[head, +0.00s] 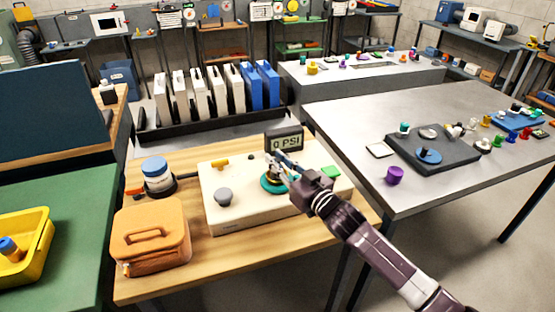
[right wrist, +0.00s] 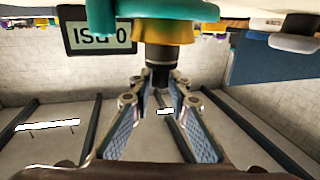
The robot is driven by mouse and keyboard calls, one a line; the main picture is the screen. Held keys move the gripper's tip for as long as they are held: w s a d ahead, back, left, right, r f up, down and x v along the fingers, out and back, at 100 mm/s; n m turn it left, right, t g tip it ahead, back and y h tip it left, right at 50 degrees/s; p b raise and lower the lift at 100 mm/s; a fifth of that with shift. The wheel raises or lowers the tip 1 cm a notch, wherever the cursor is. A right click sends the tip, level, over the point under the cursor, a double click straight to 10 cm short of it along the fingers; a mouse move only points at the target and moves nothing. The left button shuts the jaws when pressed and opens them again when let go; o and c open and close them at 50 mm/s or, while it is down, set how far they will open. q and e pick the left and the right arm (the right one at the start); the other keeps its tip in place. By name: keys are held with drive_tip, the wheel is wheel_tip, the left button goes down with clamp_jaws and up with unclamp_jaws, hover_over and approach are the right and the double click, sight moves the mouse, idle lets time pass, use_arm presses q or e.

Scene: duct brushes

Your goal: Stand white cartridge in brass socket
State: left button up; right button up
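The brass socket (head: 273,181) stands in a teal ring on the cream box; it also shows upside down as the gold part in the right wrist view (right wrist: 170,32). A dark upright cylinder (right wrist: 160,72) rises from the brass. My right gripper (head: 276,170) reaches it from the right, with a fingertip on either side of the dark cylinder. I cannot tell whether the fingers touch it. A white cylinder with a blue top (head: 158,175) stands left of the box; I cannot tell if it is the cartridge. My left gripper is out of view.
An orange case (head: 150,243) lies at the front left. A rack of white and blue panels stands behind. A metal table (head: 440,190) is at right.

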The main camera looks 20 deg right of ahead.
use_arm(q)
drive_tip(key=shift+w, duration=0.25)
use_arm(e)
drive_tip(key=shift+o, duration=1.2)
drive_tip(key=shift+s+r+p, duration=0.15)
drive_tip(key=shift+r+p, duration=0.15)
drive_tip(key=shift+r, duration=0.1)
use_arm(q)
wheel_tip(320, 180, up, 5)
drive_tip(key=p, duration=0.4)
use_arm(e)
drive_tip(key=v, duration=1.1)
drive_tip(key=shift+s+d, duration=0.2)
drive_tip(key=shift+s, duration=0.15)
